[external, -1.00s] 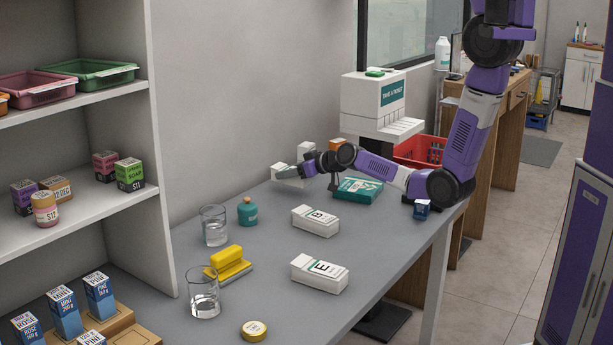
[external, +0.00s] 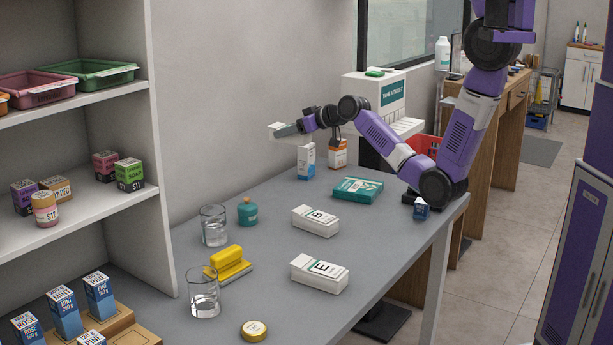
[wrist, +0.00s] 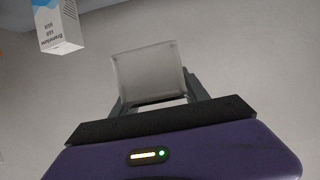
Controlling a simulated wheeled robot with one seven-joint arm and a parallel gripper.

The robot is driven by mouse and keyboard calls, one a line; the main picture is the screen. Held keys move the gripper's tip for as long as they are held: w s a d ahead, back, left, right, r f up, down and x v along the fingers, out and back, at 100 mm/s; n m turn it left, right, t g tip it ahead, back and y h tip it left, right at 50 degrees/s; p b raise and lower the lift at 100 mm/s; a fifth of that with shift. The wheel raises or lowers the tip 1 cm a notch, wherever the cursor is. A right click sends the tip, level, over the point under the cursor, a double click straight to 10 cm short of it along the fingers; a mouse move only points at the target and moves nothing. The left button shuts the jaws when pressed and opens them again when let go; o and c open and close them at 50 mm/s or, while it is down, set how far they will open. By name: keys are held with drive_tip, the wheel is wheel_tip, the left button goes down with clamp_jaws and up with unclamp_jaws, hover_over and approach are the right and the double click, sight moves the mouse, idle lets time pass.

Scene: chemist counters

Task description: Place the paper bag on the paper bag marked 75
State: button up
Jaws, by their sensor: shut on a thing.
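My gripper (external: 304,126) is raised above the far part of the grey counter, near the wall. It is shut on a pale, white-grey block (external: 280,131), probably the paper bag, which sticks out to the left in the external view. In the wrist view the held thing (wrist: 148,75) shows as a plain pale face between the fingers. A flat teal packet (external: 357,189) with white print lies on the counter, to the right of and below my gripper; it may be the one marked 75, but I cannot read it surely. White packets marked B (external: 315,222) and E (external: 319,274) lie nearer.
A blue-and-white box (external: 306,163) and an orange-and-white box (external: 338,153) stand below my gripper. A small blue box (external: 421,209) is near the right edge.

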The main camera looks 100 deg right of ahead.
drive_tip(key=a+n+t+y, duration=0.1)
drive_tip(key=a+n+y, duration=0.1)
drive_tip(key=a, duration=1)
wheel_tip(320, 180, up, 6)
drive_tip(key=n+t+y+b, duration=0.1)
drive_tip(key=n+t, duration=0.1)
hover_over(313, 215)
wheel_tip(313, 215, down, 20)
drive_tip(key=b, duration=0.3)
drive_tip(key=shift+r+b, duration=0.1)
drive_tip(key=shift+b, duration=0.3)
drive_tip(key=shift+f, duration=0.2)
drive_tip(key=o, duration=1.5)
